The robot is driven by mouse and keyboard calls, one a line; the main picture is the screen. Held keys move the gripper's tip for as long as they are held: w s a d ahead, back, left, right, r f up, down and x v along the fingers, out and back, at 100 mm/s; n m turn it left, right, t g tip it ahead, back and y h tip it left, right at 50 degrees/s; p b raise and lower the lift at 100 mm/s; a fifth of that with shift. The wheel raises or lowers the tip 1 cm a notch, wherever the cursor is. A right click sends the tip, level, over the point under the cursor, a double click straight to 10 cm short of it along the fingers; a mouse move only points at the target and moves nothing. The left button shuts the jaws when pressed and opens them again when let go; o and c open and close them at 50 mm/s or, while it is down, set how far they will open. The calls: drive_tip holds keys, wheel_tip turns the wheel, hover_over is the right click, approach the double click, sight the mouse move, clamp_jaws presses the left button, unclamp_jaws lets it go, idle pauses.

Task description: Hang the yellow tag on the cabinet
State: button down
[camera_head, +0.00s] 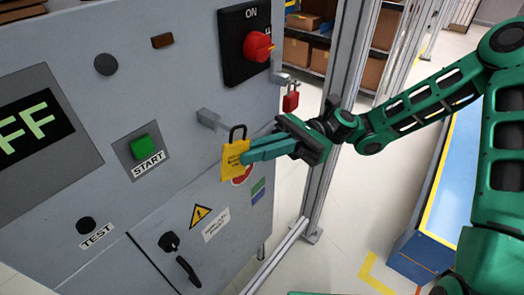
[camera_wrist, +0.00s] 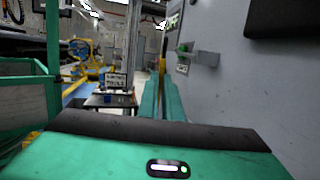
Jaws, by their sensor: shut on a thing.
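The yellow tag (camera_head: 234,160) has a dark loop on top and hangs upright in front of the grey cabinet (camera_head: 150,95). My gripper (camera_head: 247,155) is shut on the tag's right edge. In the wrist view the gripper's fingers (camera_wrist: 161,100) are close together, with a thin yellow strip of the tag (camera_wrist: 162,70) beyond their tips. A grey peg (camera_head: 210,119) sticks out of the cabinet just left of the loop. It also shows in the wrist view (camera_wrist: 207,58). I cannot tell whether the loop touches the peg or is around it.
A red padlock (camera_head: 290,98) hangs on a bracket to the upper right, below a red rotary switch (camera_head: 257,47). A green START button (camera_head: 144,147) is to the left. A metal post (camera_head: 335,120) stands behind my wrist. A blue box-like bench (camera_head: 440,200) is at right.

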drive_tip(key=shift+w+a+f, duration=0.1)
drive_tip(key=shift+w+a, duration=0.65)
drive_tip(key=shift+a, duration=0.35)
drive_tip(key=shift+w+a+f, duration=0.3)
drive_tip(key=shift+a+f, duration=0.15)
drive_tip(key=c, duration=1.9)
unclamp_jaws()
drive_tip(key=shift+o, duration=0.2)
